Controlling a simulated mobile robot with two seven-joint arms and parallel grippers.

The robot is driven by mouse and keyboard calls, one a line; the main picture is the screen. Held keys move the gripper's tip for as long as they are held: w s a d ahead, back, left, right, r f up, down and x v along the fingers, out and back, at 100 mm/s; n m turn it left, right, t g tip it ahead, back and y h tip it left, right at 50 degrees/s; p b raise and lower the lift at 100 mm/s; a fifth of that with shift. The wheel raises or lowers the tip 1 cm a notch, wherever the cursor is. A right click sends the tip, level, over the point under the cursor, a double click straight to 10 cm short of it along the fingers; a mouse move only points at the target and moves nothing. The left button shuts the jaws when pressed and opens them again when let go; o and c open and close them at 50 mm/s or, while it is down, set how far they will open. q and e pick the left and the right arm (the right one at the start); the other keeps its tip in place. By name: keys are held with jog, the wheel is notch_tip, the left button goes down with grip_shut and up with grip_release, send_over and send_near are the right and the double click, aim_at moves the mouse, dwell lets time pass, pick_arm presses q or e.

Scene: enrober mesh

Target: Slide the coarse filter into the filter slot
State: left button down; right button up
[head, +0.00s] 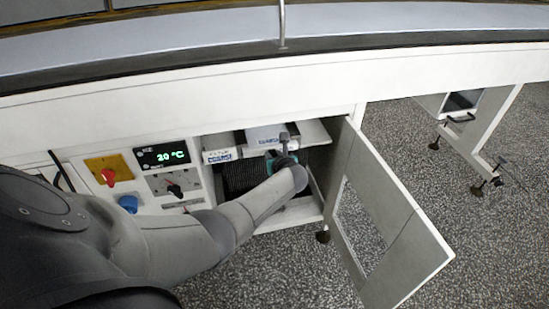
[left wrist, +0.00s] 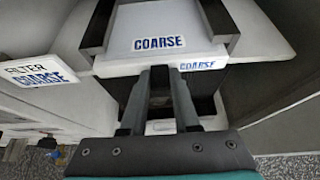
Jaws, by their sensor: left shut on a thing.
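The coarse filter (head: 265,133) is a white flat piece at the top of the open cabinet bay. In the left wrist view the filter (left wrist: 158,38) has blue COARSE lettering on top and on its front edge, and lies flat between two dark side rails. The filter slot is marked by a FILTER COARSE label (left wrist: 40,72), left of the filter; this label (head: 219,156) also shows in the head view. My left gripper (head: 283,152) is shut at the filter's front edge; its fingers (left wrist: 160,74) hide the grasped part. My right gripper is not in view.
The cabinet door (head: 395,220), with a window opening, hangs open to the right of the bay. A control panel with a display (head: 162,156), a red knob (head: 109,177) and a blue button (head: 128,203) is left of it.

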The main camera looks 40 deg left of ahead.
aim_at(271, 148)
pick_arm(q)
jog(key=shift+w+a+b, duration=1)
jog(key=shift+w+a, duration=0.1)
jog(key=shift+a, duration=0.2)
jog(key=c, duration=0.6)
grip_release()
jog(key=shift+s+d+r+p, duration=0.25)
jog(key=shift+d+r+p, duration=0.05)
jog(key=shift+p, duration=0.2)
jog(key=shift+p+v, duration=4.95)
jog(key=shift+v, duration=2.2)
jog(key=shift+f, duration=0.1)
